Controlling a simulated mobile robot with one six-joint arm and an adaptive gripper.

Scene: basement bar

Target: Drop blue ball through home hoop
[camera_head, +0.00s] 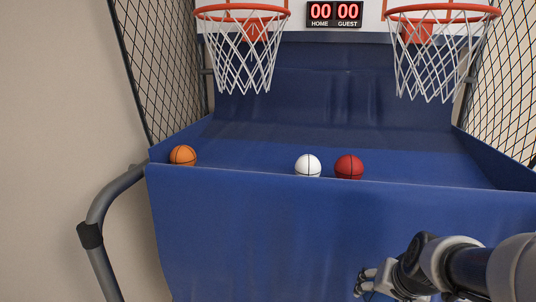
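The left hoop (243,11) has an orange rim and a white net, and it hangs on the scoreboard's HOME side. The right hoop (442,11) is on the GUEST side. I see no blue ball in this view. An orange ball (183,156), a white ball (308,166) and a red ball (349,167) rest behind the front panel of the blue ramp. My gripper (363,284) is low at the right, in front of that panel and well below both hoops. Its fingers are small and partly turned away, so their opening is unclear. No ball shows at them.
The scoreboard (335,14) reads 00 and 00. The blue front panel (260,225) stands between my arm and the balls. Black side nets (160,70) flank the machine, and a grey tube frame (105,205) curves at the left. The space above the ramp between the hoops is clear.

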